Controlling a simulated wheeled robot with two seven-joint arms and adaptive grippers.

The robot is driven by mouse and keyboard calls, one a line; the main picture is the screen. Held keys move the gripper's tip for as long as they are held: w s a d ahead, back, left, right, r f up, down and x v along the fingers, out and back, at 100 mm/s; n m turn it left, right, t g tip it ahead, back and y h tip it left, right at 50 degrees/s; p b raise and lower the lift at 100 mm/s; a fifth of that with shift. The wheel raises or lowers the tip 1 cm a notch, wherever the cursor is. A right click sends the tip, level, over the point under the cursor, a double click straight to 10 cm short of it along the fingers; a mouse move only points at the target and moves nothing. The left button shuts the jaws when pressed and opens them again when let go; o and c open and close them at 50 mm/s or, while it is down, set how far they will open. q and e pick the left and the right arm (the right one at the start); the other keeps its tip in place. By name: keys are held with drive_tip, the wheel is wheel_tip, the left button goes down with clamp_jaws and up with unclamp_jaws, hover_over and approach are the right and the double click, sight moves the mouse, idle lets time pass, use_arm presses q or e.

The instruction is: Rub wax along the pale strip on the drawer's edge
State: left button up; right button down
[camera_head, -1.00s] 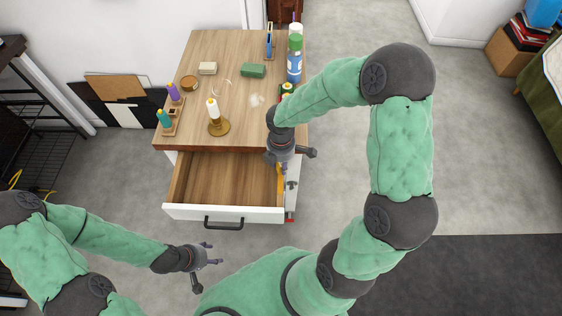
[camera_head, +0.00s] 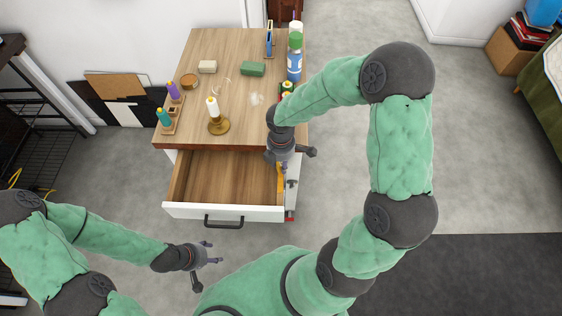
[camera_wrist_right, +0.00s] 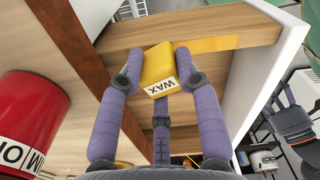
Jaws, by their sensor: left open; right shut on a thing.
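A yellow block marked WAX (camera_wrist_right: 160,66) is held between the purple fingers of my right gripper (camera_wrist_right: 155,72). The block is at the top edge of the drawer's side wall; whether it touches is hard to tell. A yellow strip (camera_wrist_right: 225,42) runs along that edge to the right of the block. In the head view, part of the strip (camera_head: 280,178) shows on the right wall of the open drawer (camera_head: 222,212). My right gripper (camera_head: 289,166) is over that wall there, and hides the block. My left gripper (camera_head: 208,263) is open and empty, in front of the drawer's left half.
A red can (camera_wrist_right: 28,112) is close on the left in the wrist view. The drawer's inside looks empty.

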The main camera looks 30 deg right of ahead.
drive_tip(key=shift+f, duration=0.5)
drive_tip(key=shift+r, duration=0.1)
drive_tip(key=shift+w+d+r, duration=0.1)
drive_tip(key=shift+w+d, duration=0.35)
drive_tip(key=shift+w, duration=0.25)
drive_tip(key=shift+w+d+p, duration=0.45)
drive_tip(key=shift+w, duration=0.35)
drive_tip(key=shift+w+d+r, duration=0.1)
drive_tip(key=shift+w+r, duration=0.05)
drive_tip(key=shift+w, duration=0.1)
drive_tip(key=shift+s+a, duration=0.35)
drive_tip(key=shift+s, duration=0.25)
drive_tip(key=shift+s+a+f, duration=0.1)
drive_tip(key=shift+s+a, duration=0.25)
drive_tip(key=shift+s, duration=0.2)
drive_tip(key=shift+s+a+f, duration=0.1)
drive_tip(key=shift+s+a, duration=0.2)
drive_tip(key=shift+s, duration=0.25)
